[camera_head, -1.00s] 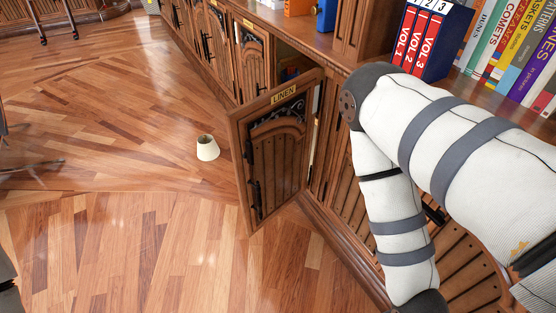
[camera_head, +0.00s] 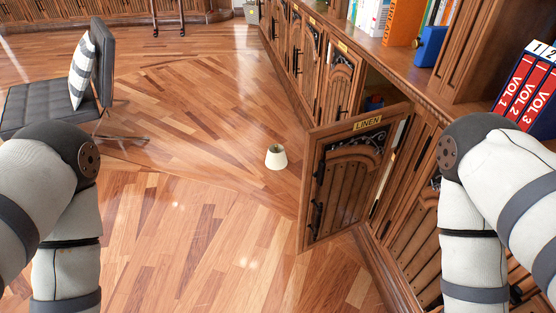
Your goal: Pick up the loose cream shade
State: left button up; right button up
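The cream shade (camera_head: 276,158) is a small tapered lampshade standing on the wooden floor (camera_head: 215,215), left of the open cabinet door. Its narrower end is up. Both of my arms show at the lower left and lower right, bent downward. Neither gripper is in the picture; both lie below the bottom edge. Nothing touches the shade.
The open door marked LINEN (camera_head: 352,178) juts out from the cabinet row on the right. A dark chair (camera_head: 60,98) with a striped cushion (camera_head: 82,70) stands at the left. Books (camera_head: 528,88) fill the shelf. The floor around the shade is clear.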

aim_at(276, 159)
jog(key=i+j+z, duration=0.15)
jog(key=i+j, duration=0.25)
jog(key=i+j+z, duration=0.2)
jog(key=i+j, duration=0.45)
jog(key=i+j+z, duration=0.2)
jog(key=i+j, duration=0.4)
jog(key=j, duration=0.15)
jog(key=i+j+z, duration=0.1)
jog(key=i, duration=0.3)
jog(key=i+j+z, duration=0.1)
jog(key=i, duration=0.3)
jog(key=i+j+z, duration=0.1)
jog(key=i, duration=0.3)
